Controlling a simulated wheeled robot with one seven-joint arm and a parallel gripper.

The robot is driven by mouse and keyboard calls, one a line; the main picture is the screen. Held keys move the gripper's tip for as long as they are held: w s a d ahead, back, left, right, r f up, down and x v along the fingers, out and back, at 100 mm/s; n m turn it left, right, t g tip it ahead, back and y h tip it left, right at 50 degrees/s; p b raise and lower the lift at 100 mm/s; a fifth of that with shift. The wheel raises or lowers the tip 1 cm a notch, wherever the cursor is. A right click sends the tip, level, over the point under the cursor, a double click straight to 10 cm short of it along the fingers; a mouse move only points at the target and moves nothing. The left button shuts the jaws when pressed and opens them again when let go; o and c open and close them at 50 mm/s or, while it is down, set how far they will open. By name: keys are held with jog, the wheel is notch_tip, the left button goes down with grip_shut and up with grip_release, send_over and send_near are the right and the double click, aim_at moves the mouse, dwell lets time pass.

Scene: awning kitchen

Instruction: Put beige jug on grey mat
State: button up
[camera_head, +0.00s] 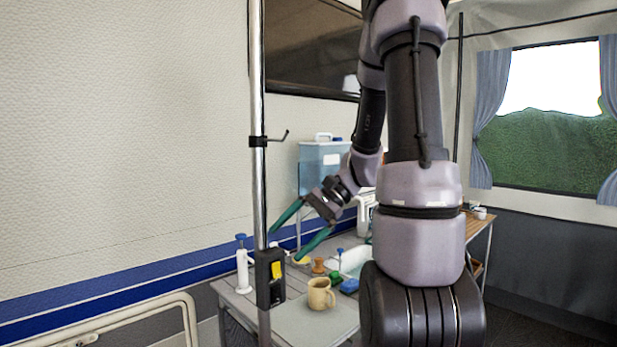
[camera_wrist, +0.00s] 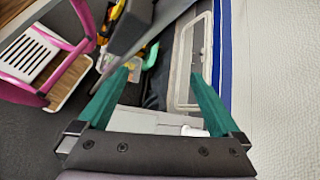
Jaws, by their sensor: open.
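The beige jug (camera_head: 320,295) stands upright on the table in the head view, its handle toward the right. The grey mat (camera_head: 297,328) lies flat at the table's front edge. The jug is at the mat's back part, and I cannot tell whether its base rests fully on it. My gripper (camera_head: 283,246) is open and empty, with its teal fingers spread, above and left of the jug. In the wrist view my open gripper (camera_wrist: 160,74) has nothing between its fingers, and I do not make out the jug there.
A white pump bottle (camera_head: 242,268) stands at the table's left end. A black box on a metal pole (camera_head: 270,278) stands in front of it. The wrist view shows a pink chair (camera_wrist: 65,60) at left.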

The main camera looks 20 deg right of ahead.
jog(key=s+r+n+t+h, duration=0.3)
jog(key=s+r+h, duration=0.1)
jog(key=r, duration=0.3)
jog(key=s+r+n+t+h, duration=0.3)
jog(key=s+r+h, duration=0.1)
jog(key=r, duration=0.3)
jog(key=shift+s+d+r+n+t, duration=0.2)
jog(key=shift+r+n+t, duration=0.1)
jog(key=shift+r, duration=0.1)
